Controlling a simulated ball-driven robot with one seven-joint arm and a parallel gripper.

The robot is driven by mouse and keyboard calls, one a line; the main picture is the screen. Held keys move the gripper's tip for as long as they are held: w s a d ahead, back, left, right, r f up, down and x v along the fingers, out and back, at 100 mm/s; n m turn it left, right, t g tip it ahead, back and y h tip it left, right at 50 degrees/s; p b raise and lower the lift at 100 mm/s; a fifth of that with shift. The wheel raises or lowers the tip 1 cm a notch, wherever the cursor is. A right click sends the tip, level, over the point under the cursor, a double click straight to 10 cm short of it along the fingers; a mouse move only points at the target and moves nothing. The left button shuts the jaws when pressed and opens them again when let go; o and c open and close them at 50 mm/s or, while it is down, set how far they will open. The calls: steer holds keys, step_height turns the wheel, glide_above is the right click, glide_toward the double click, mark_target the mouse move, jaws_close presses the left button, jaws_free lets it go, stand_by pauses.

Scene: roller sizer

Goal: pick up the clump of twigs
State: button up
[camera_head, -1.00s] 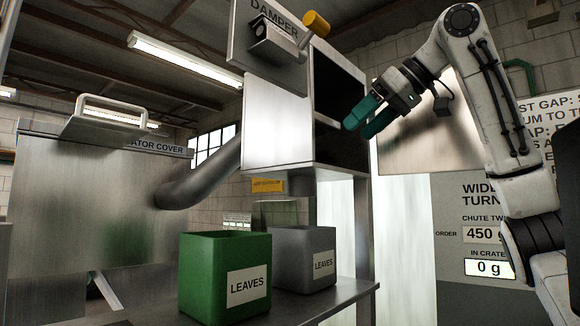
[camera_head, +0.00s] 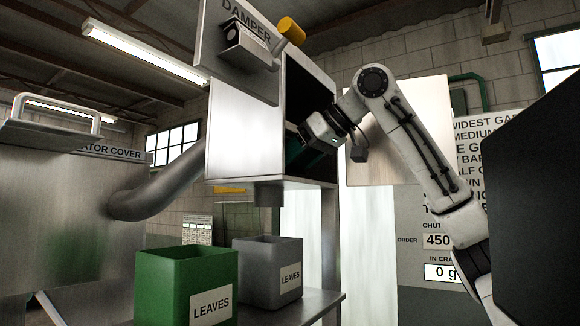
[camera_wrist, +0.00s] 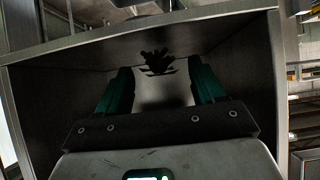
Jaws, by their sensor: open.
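The clump of twigs (camera_wrist: 157,60) is a small dark, ragged shape in the wrist view. It shows inside the metal box, ahead of my gripper and between the lines of its two green fingers. My gripper (camera_wrist: 160,72) is open, with clear space between the fingers. I cannot tell how far beyond the fingertips the clump is. In the head view my gripper (camera_head: 303,150) reaches into the open side of the metal box (camera_head: 242,140), its fingers in shadow. The clump is hidden in that view.
The box walls (camera_wrist: 60,85) enclose my gripper at the sides and top. A raised damper plate (camera_head: 240,45) with a yellow knob (camera_head: 291,31) is above. A green leaves bin (camera_head: 160,285) and a grey leaves bin (camera_head: 255,275) stand below. A dark panel (camera_head: 535,190) is at right.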

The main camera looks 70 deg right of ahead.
steer(key=shift+x, duration=0.75)
steer(key=shift+c, duration=0.3)
steer(key=c, duration=1)
steer(key=shift+a+r, duration=0.1)
steer(key=shift+r, duration=0.05)
